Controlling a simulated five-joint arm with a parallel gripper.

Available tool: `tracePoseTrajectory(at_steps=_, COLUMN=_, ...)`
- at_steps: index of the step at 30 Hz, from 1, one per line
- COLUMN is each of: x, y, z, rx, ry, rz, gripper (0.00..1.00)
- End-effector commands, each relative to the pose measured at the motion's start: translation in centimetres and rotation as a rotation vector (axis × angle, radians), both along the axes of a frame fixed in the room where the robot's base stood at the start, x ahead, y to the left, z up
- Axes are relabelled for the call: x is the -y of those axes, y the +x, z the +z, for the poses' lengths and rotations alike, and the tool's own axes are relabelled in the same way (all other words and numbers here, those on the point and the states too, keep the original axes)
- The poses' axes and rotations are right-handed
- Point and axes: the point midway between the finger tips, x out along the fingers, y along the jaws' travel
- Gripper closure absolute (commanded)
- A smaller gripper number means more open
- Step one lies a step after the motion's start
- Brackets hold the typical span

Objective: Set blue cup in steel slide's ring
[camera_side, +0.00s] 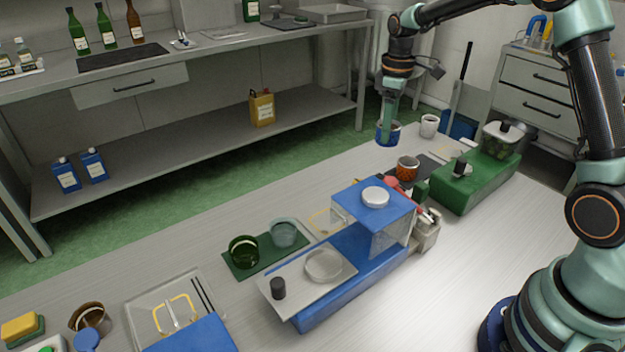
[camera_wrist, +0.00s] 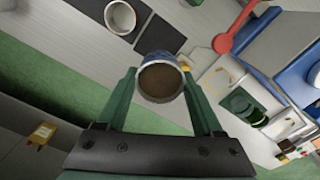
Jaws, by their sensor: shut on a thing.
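My gripper (camera_side: 389,120) is shut on the blue cup (camera_side: 387,135), above the far end of the table. In the wrist view the cup (camera_wrist: 160,80) sits between the two green fingers of my gripper (camera_wrist: 158,88), its brownish inside facing the camera. The steel slide (camera_side: 296,284) sticks out from the front of a blue housing (camera_side: 372,212) in the middle of the table. It carries a pale round ring (camera_side: 323,265) and a black knob (camera_side: 278,288). The ring looks empty. The cup is well apart from the slide, farther back and to the right.
A white cup (camera_side: 429,126) and an orange patterned cup (camera_side: 407,169) stand near my gripper. A green cup (camera_side: 243,252) and a greyish cup (camera_side: 283,233) stand on a dark mat left of the slide. A green block (camera_side: 471,184) lies right of the housing.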

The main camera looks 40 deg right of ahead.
Motion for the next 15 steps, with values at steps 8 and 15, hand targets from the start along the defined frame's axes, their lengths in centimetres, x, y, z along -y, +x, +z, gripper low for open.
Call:
tracePoseTrajectory(at_steps=8, x=-1.2, y=-0.1, z=4.6, rx=-0.003, ry=0.001, rz=0.018, gripper=0.68)
tracePoseTrajectory(at_steps=15, x=-6.8, y=-0.7, z=4.8, rx=-0.001, ry=0.000, rz=0.099, gripper=0.68)
